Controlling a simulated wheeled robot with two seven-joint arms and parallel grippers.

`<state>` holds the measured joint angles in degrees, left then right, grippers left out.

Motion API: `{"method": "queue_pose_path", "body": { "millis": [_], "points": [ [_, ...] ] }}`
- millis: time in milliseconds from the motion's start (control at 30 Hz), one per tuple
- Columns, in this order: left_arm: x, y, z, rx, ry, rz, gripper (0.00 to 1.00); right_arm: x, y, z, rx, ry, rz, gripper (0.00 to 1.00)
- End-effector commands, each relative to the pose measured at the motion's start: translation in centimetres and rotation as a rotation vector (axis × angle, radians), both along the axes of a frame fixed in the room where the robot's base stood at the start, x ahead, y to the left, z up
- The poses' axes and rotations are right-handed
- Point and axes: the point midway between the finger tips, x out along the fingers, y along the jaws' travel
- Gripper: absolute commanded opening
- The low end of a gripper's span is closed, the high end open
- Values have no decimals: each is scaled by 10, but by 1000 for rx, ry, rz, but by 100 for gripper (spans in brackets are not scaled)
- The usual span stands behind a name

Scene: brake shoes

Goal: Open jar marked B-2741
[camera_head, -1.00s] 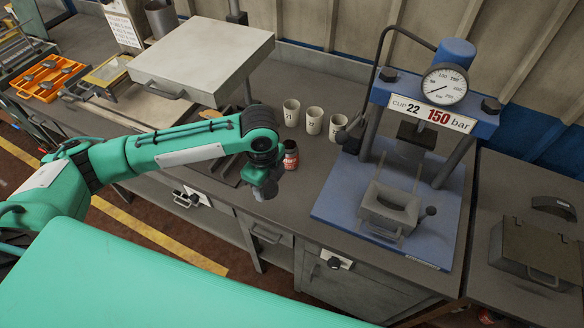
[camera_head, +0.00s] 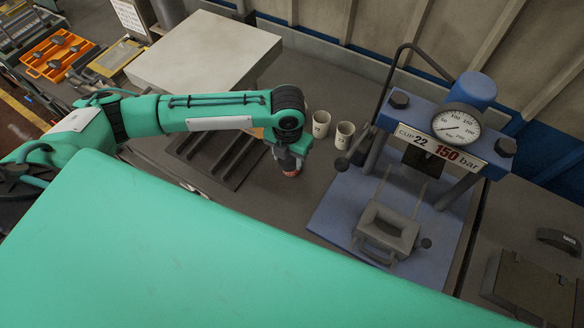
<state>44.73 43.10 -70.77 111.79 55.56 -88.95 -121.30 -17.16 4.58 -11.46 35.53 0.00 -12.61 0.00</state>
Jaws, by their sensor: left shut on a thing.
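A small dark jar with red on it (camera_head: 290,172) is on the grey bench, left of the blue press. My left gripper (camera_head: 288,160) points down over it and is shut on it. The gripper and wrist cover most of the jar. Its marking cannot be read, and I cannot tell whether its lid is on. My right gripper is not in view.
Pale cups (camera_head: 320,123) and (camera_head: 344,134) stand close behind the jar. The blue press (camera_head: 400,215) with its gauge (camera_head: 457,125) stands to the right. A large pale slab (camera_head: 205,50) is at the back left, with an orange tray (camera_head: 58,52) beyond. A dark box (camera_head: 530,290) sits far right.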

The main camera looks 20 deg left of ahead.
Motion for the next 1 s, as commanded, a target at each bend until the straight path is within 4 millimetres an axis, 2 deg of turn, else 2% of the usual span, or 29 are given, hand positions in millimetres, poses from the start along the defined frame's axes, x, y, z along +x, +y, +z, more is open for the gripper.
{"method": "queue_pose_path", "body": {
  "millis": [167, 367, 400, 700, 900, 1000],
  "points": [
    [-1, 0, -12, 1, 4, -46, 22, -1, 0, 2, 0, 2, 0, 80],
    [-3, 0, -62, 2, 6, -45, 22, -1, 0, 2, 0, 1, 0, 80],
    [-1, 0, -76, 2, 2, -47, 22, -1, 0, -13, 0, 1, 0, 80],
    [-1, 0, -126, 1, 0, -46, 22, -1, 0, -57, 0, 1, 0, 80],
    [-1, 0, -151, 0, 0, -45, 22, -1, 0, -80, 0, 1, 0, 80],
    [-1, 0, -156, 0, 0, -45, 22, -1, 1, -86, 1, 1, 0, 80]
  ]
}}
